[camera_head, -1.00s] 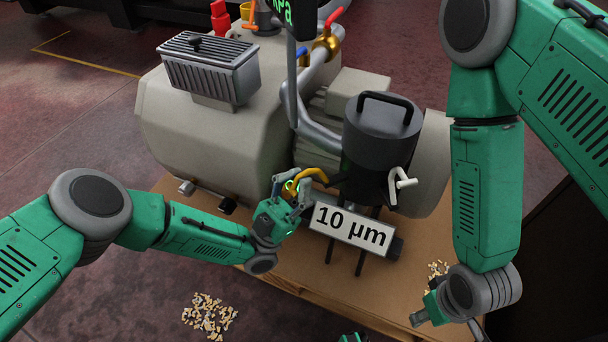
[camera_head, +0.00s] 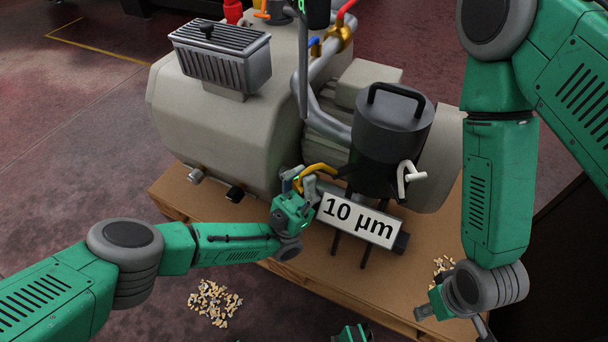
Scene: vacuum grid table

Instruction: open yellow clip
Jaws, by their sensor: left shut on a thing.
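The yellow clip (camera_head: 318,168) is a curved yellow handle on the left side of the dark filter canister (camera_head: 391,128). My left gripper (camera_head: 300,180) is at the clip and shut on it; its fingers hide part of the clip. A white clip (camera_head: 409,178) hangs on the canister's right side. My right gripper (camera_head: 436,305) is at the lower right, over the board and away from the canister; its fingertips are too small and turned to tell if they are open.
The beige pump body (camera_head: 225,130) stands behind my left gripper. A "10 µm" sign (camera_head: 357,219) is just right of my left gripper. Wood chips lie on the floor (camera_head: 214,303) and on the board (camera_head: 443,268). Pipes and valves rise behind the canister.

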